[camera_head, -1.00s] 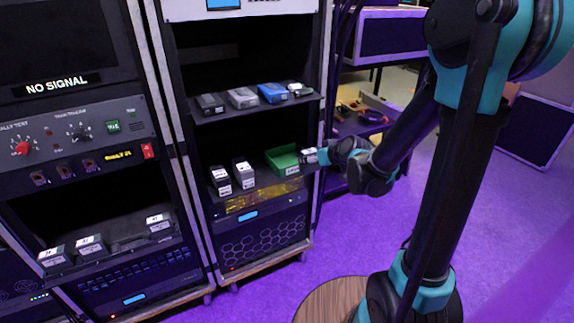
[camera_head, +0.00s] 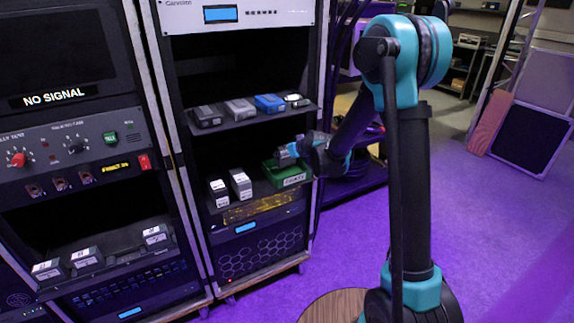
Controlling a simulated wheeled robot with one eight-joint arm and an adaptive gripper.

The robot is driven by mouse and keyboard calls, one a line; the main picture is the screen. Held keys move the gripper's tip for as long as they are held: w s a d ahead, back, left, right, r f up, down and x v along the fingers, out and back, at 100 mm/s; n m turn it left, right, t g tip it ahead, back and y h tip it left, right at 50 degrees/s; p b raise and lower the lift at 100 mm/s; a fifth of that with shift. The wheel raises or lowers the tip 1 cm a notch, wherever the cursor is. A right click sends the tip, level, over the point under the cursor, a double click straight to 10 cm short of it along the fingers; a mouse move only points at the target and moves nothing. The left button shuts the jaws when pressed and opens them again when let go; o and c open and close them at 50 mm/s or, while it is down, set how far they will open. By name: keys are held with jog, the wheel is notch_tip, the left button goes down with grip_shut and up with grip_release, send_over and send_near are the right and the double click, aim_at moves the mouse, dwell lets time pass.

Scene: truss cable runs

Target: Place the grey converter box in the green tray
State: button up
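A grey box (camera_head: 240,109) sits on the upper shelf, between a darker grey box (camera_head: 207,116) and a blue box (camera_head: 270,103). Two more grey boxes with white labels, a left one (camera_head: 218,193) and a right one (camera_head: 241,184), stand on the lower shelf. I cannot tell which is the converter box. The green tray (camera_head: 292,180) is at the right end of the lower shelf; its inside is partly hidden. My gripper (camera_head: 284,154) is at the tray, over its back part, pointing left. It is too small to tell whether it is open or holds anything.
A small white box (camera_head: 296,101) is at the right end of the upper shelf (camera_head: 235,126), above my gripper. The rack's right post (camera_head: 322,100) is close to my arm. Several labelled boxes lie in the left rack (camera_head: 86,257).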

aim_at(288, 162)
jog(key=shift+f, duration=2.3)
jog(key=shift+f, duration=0.15)
jog(key=o, duration=1.5)
jog(key=shift+o, duration=0.2)
jog(key=shift+r, duration=0.2)
jog(key=v, duration=1.2)
jog(key=s+d+f+m+g+h, duration=0.2)
jog(key=s+d+f+m+h, duration=0.1)
jog(key=s+d, duration=0.8)
jog(key=s+d+f+m+g+h, duration=0.3)
jog(key=s+d, duration=0.9)
jog(key=s, duration=0.6)
jog(key=shift+s+f+m, duration=0.2)
jog(key=shift+f+m, duration=0.2)
